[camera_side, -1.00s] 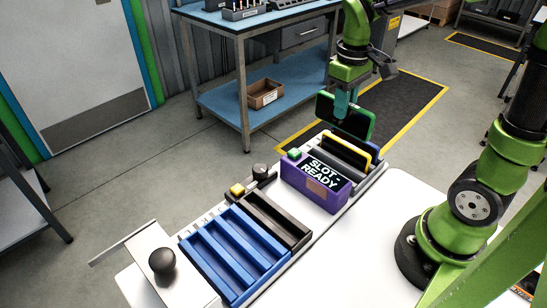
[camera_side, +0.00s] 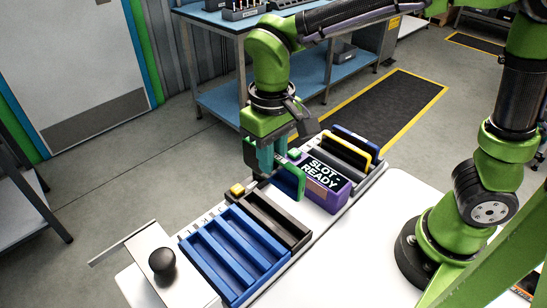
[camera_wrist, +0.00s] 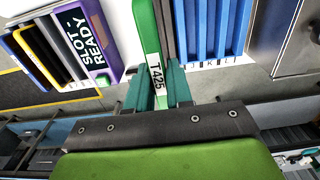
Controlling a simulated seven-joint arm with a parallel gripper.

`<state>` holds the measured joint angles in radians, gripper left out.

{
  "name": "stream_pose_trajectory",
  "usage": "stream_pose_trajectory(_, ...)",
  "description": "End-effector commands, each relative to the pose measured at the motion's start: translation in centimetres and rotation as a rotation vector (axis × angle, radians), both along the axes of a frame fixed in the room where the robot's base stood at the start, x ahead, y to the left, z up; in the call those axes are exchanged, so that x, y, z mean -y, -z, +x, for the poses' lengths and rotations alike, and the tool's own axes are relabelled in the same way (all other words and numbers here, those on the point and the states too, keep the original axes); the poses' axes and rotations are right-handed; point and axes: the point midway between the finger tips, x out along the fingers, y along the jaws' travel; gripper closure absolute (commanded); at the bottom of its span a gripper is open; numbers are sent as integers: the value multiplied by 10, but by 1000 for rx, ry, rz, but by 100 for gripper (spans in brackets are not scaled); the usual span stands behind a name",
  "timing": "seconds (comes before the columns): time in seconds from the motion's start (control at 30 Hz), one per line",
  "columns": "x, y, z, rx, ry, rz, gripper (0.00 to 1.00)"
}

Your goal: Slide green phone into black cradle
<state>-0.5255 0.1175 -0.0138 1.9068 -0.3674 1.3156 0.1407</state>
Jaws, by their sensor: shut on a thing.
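The green phone (camera_side: 289,182) is upright on edge, with a white "T425" label (camera_wrist: 156,73) facing the wrist camera. My gripper (camera_side: 277,158) is shut on it from above; in the wrist view its teal fingers (camera_wrist: 161,92) lie on both sides of the phone. The black cradle (camera_side: 273,221) is on the white table, between the blue rack and the purple box. The phone is over or beside the cradle's upper right end. I cannot tell whether they touch. The gripper and phone hide part of that end.
A purple box (camera_side: 319,188) with a "SLOT READY" sign stands right of the phone, with yellow-edged (camera_side: 346,152) and blue (camera_side: 358,139) items behind it. A blue slotted rack (camera_side: 232,255) lies left of the cradle. A yellow button (camera_side: 237,190) and black knob (camera_side: 162,261) stand nearby.

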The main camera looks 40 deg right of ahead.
Motion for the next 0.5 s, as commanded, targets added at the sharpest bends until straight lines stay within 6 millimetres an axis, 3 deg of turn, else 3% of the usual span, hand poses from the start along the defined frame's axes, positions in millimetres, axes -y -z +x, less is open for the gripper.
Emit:
stream_pose_trajectory(0.3, 2, 63, 0, -5, 1, -2, 100)
stream_pose_trajectory(0.5, 2, 82, 0, -1, 2, -1, 100)
